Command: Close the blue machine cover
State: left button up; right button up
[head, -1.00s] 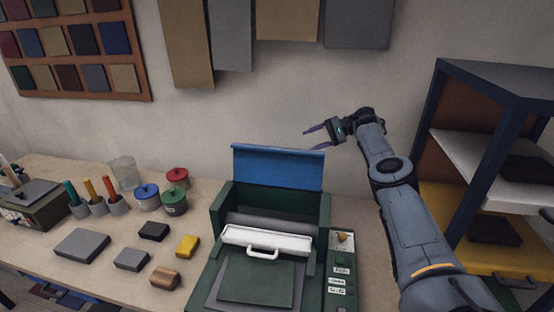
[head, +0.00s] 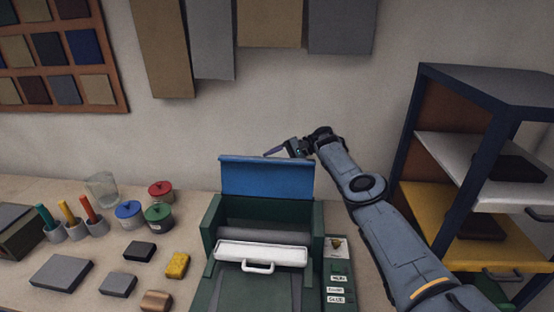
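The blue machine cover (head: 266,179) stands raised at the back of the green machine (head: 212,225), with its broad face toward me. My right gripper (head: 273,153) is at the cover's top edge, toward its right half. One finger shows above the edge; the other is hidden, seemingly behind the cover. I cannot tell whether the gripper touches the cover. The machine's white bar with a handle (head: 262,254) lies across its front, below a grey roller. My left gripper is not in view.
On the table to the left are lidded pots (head: 158,216), a glass, pen holders and several small blocks (head: 61,273). A labelled control panel (head: 337,270) is on the machine's right. A shelf unit (head: 480,180) stands at the right, beside my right arm.

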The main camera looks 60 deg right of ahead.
jog(key=shift+w+a, duration=0.1)
jog(key=shift+f, duration=0.1)
grip_shut()
dwell(0.3)
